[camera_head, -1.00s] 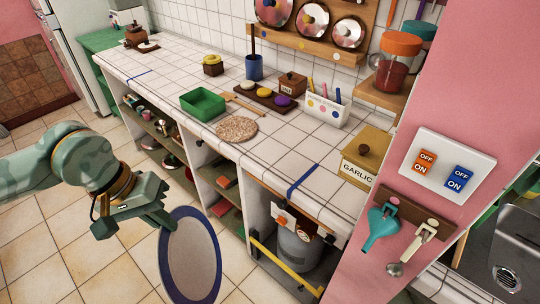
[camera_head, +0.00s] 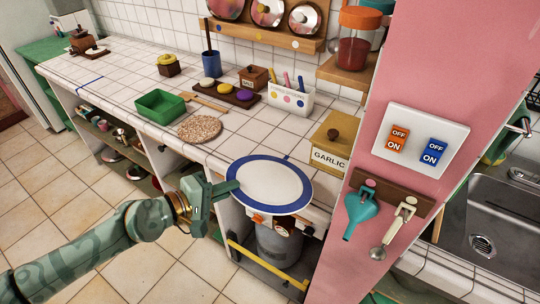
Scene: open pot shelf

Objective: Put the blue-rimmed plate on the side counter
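The blue-rimmed plate (camera_head: 268,184) is white with a wide blue rim. It lies roughly level over the near edge of the white-tiled side counter (camera_head: 175,154), close to the pink pillar. I cannot tell whether it touches the tiles. My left gripper (camera_head: 228,188) is shut on the plate's left rim, its arm coming in from the lower left.
A garlic box (camera_head: 331,142) stands just behind the plate's right side. A round speckled mat (camera_head: 200,128) and a green tray (camera_head: 160,106) lie further left on the counter. Bare tiles lie between mat and garlic box. The pink pillar (camera_head: 415,90) bounds the right.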

